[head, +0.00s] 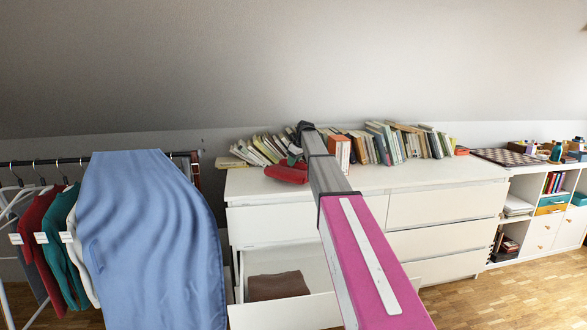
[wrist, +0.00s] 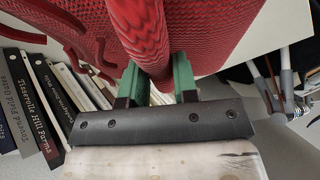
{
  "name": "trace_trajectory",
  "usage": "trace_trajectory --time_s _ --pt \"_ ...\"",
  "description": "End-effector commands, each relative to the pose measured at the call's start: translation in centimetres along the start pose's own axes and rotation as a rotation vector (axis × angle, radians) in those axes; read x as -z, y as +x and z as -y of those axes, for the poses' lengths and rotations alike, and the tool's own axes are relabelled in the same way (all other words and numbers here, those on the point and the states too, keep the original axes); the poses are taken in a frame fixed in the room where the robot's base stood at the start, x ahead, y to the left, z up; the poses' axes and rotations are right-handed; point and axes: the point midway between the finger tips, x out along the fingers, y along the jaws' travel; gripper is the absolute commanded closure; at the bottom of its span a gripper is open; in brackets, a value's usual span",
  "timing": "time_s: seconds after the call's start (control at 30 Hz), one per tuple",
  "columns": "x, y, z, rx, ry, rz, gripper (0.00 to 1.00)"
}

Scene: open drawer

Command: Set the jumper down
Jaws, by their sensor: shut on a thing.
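The red knitted jumper (head: 287,173) is at the top of the white dresser (head: 400,178), near its left part, below the leaning books in the head view. In the wrist view the jumper (wrist: 220,35) fills the upper part, with a thick fold running between the green fingers of my gripper (wrist: 155,82). My gripper is shut on that fold. I cannot tell whether the jumper touches the dresser top.
A row of books (head: 375,143) stands along the back of the dresser top. A lower-left drawer (head: 285,312) is open, with a folded brown garment (head: 278,285) inside. A clothes rack with a blue cloth (head: 150,240) stands to the left. The dresser top right of my arm looks clear.

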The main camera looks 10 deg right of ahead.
Motion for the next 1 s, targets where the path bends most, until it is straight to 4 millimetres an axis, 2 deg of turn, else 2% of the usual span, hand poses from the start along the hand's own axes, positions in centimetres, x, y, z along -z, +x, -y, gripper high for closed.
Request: trace_trajectory --time_s 0.2,0.57,0.6,0.67,1.0 --pt "-1.1 2.5 0.1 0.0 0.0 0.0 1.0" --pt "-1.2 2.8 0.0 -0.001 0.0 -0.001 1.0" --pt "-1.2 2.9 0.0 0.0 0.0 0.0 0.66" --pt "-1.2 2.9 0.0 0.0 0.0 0.0 0.47" --pt "-1.1 2.6 0.0 -0.001 0.0 0.0 0.47"
